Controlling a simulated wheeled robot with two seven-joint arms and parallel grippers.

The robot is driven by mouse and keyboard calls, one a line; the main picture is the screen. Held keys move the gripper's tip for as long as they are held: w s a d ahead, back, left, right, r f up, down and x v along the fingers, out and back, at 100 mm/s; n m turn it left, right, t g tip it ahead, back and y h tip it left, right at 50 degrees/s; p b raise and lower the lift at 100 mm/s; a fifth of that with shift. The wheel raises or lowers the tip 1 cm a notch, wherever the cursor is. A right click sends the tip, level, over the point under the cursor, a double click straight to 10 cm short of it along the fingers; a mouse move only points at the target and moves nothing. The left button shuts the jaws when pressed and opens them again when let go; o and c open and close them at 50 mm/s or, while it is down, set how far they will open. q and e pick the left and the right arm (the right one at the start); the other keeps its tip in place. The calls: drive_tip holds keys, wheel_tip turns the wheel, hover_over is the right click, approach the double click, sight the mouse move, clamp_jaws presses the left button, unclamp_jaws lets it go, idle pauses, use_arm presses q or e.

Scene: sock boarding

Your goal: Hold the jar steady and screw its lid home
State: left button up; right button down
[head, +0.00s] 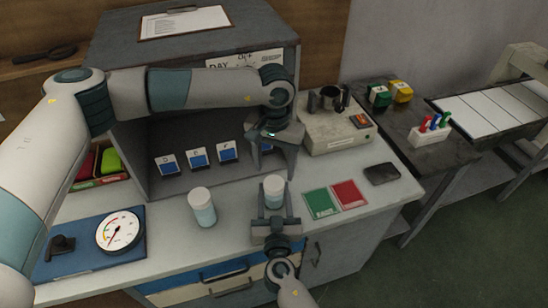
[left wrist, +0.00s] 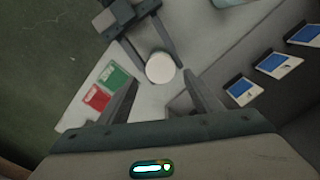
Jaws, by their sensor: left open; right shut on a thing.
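A pale jar with a white top (head: 274,188) stands upright on the counter. My right gripper (head: 274,198) is shut on it, with a finger on each side. My left gripper (head: 272,165) is open and empty, pointing down just above and behind that jar. In the left wrist view, the jar's round white top (left wrist: 160,68) lies beyond the open left fingers (left wrist: 162,88), with the right gripper's fingers beside it. Whether the top is a seated lid cannot be told. A second similar pale jar (head: 202,208) stands upright to the left, apart from both grippers.
A dial gauge (head: 119,230) sits on a blue board at left. Green (head: 321,203) and red (head: 349,195) cards and a dark phone-like slab (head: 382,173) lie right of the held jar. A beige device (head: 335,128) stands behind. Several blue-white cards stand in the shelf.

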use_arm(q)
drive_tip(key=n, duration=0.6)
drive_tip(key=shift+r, duration=0.2)
drive_tip(key=n, duration=0.4)
drive_tip(key=shift+r, duration=0.1)
drive_tip(key=n, duration=0.4)
drive_tip(key=shift+r+n, duration=0.2)
drive_tip(key=shift+n, duration=0.1)
drive_tip(key=n, duration=0.5)
drive_tip(key=shift+r+n, duration=0.2)
drive_tip(key=shift+n, duration=0.1)
drive_tip(key=n, duration=0.5)
drive_tip(key=shift+r+n, duration=0.2)
drive_tip(key=shift+n, duration=0.2)
drive_tip(key=n, duration=0.4)
drive_tip(key=shift+r, duration=0.15)
drive_tip(key=n, duration=0.4)
drive_tip(key=shift+r+n, duration=0.15)
drive_tip(key=shift+n, duration=0.15)
drive_tip(key=n, duration=0.4)
drive_tip(key=shift+r+n, duration=0.15)
drive_tip(key=shift+n, duration=0.25)
